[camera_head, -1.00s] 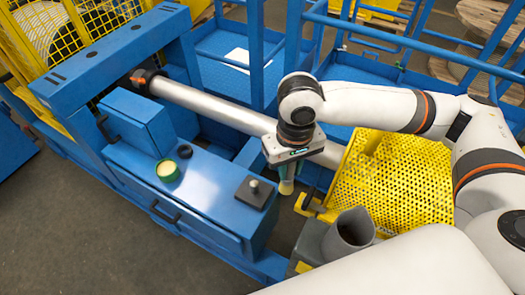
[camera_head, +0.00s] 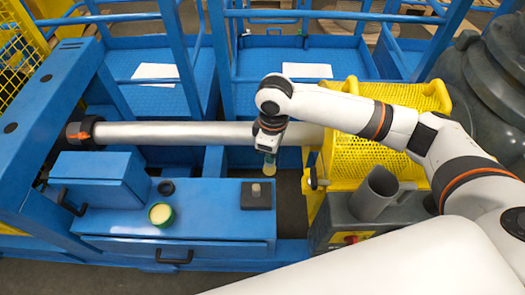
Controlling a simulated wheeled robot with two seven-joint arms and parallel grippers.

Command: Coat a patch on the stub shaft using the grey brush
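A long silver shaft (camera_head: 185,132) lies level across the blue frame, from a dark collar with orange on the left to the yellow guard on the right. I take it for the stub shaft. My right gripper (camera_head: 268,151) is over the shaft's right part, shut on a brush (camera_head: 269,166) that hangs down with its pale bristle end lowest. The brush shows just in front of the shaft; I cannot tell whether it touches. Its handle is mostly hidden by the gripper, and its colour looks grey-green. An open green tin (camera_head: 161,214) with cream contents stands on the blue cabinet. My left gripper is not in view.
The blue cabinet (camera_head: 215,222) also bears a black block with a small knob (camera_head: 257,193), a dark ring (camera_head: 166,188) and a raised blue box (camera_head: 95,180). A perforated yellow guard (camera_head: 350,160) and a grey cup (camera_head: 375,195) stand right. Blue rails run behind.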

